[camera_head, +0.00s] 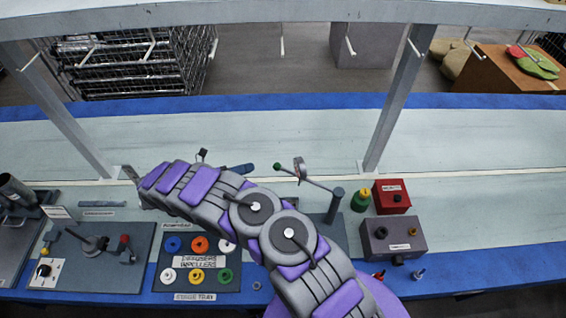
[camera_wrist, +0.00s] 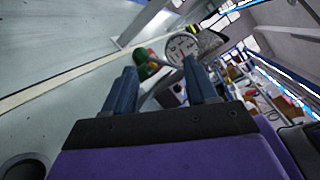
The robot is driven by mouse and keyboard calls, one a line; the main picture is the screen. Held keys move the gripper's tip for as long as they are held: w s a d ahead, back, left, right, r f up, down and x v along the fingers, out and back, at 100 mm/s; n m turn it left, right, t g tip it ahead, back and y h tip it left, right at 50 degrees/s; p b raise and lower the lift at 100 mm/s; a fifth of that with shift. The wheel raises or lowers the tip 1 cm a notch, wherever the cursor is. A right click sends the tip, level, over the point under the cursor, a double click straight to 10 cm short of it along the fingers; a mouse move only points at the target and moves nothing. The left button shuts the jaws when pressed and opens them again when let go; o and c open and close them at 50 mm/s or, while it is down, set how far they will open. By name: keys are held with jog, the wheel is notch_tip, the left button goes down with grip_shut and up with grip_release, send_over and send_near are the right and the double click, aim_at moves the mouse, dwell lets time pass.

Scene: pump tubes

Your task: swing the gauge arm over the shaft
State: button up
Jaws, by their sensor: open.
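The gauge arm (camera_head: 321,186) is a thin rod running from a dark post (camera_head: 335,206) up and left to a green knob (camera_head: 277,166). A round dial gauge (camera_head: 299,168) sits on it near the knob. The dial also shows in the wrist view (camera_wrist: 181,47), by the right fingertip. My gripper (camera_wrist: 158,66) is open, with no object clearly held between its blue fingers. Red and green shapes show between the fingertips; I cannot tell whether they are the knob or things behind. In the head view, my arm hides much of the fixture, and I cannot make out the shaft.
A tray of coloured rings (camera_head: 197,262) and a plate with a lever (camera_head: 96,250) lie left of my arm. A red box (camera_head: 391,196), a green bottle (camera_head: 361,200) and a grey box (camera_head: 393,238) stand right of the post.

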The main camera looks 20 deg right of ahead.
jog(key=a+f+n+t, duration=0.2)
jog(key=a+f+n, duration=0.1)
jog(key=a+f, duration=0.2)
jog(key=d+b, duration=0.1)
jog(key=d, duration=1.7)
jog(key=shift+d+h+b, duration=0.25)
jog(key=shift+h+b, duration=0.05)
jog(key=shift+b, duration=0.05)
jog(key=shift+a, duration=0.15)
jog(key=shift+c, duration=0.6)
jog(key=shift+s, duration=0.1)
grip_shut()
